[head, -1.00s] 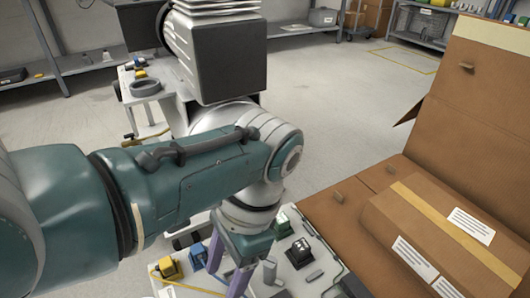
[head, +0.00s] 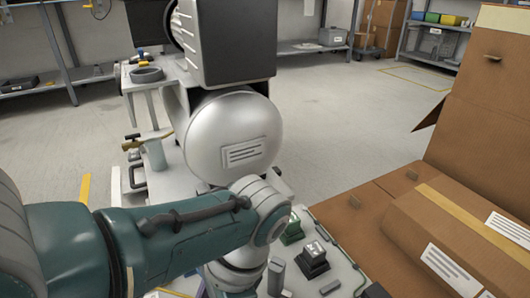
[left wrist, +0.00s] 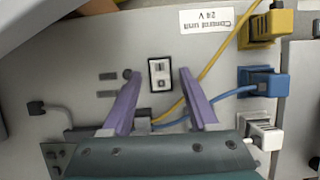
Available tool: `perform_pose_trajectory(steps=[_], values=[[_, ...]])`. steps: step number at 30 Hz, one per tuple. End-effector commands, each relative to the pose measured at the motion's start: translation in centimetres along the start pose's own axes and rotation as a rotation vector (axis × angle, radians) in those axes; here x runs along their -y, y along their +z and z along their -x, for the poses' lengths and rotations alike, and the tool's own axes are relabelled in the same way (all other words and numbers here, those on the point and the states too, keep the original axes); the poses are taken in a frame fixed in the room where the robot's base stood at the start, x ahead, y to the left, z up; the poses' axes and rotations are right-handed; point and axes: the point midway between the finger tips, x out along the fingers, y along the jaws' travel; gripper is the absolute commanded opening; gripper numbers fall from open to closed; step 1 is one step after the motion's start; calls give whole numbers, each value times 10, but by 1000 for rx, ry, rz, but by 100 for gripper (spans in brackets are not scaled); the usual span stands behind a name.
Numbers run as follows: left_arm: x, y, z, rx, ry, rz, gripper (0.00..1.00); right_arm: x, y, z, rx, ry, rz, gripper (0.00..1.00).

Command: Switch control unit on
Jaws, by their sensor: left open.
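The control unit (left wrist: 75,55) is a light grey panel in the left wrist view, with an upside-down label (left wrist: 220,18) reading "Control unit 24 V". Its small white rocker switch (left wrist: 160,74) in a black frame is marked with a bar and a circle. My left gripper (left wrist: 157,75) has two purple fingers spread apart, one on each side of the switch, with nothing between them in its grip. I cannot tell whether the fingertips touch the panel. In the head view my left arm hides most of the unit, and the fingers are nearly out of frame. My right gripper is not in view.
Yellow (left wrist: 262,28), blue (left wrist: 262,82) and white (left wrist: 262,133) plugs sit right of the switch, with yellow and blue cables passing near the right finger. In the head view a compressor tank (head: 232,135) stands behind my arm, and cardboard boxes (head: 440,230) are at the right.

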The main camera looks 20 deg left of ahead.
Motion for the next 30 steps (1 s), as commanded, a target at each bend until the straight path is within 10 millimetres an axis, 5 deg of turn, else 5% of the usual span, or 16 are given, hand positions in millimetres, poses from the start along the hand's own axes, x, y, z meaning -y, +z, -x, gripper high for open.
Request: perform_pose_trajectory(steps=[8, 24, 30], values=[[0, 0, -2, -1, 0, 0, 60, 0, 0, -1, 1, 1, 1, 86], [0, 0, -2, -1, 1, 0, 2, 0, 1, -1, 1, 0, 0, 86], [0, 0, -2, -1, 1, 0, 0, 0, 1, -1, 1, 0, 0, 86]])
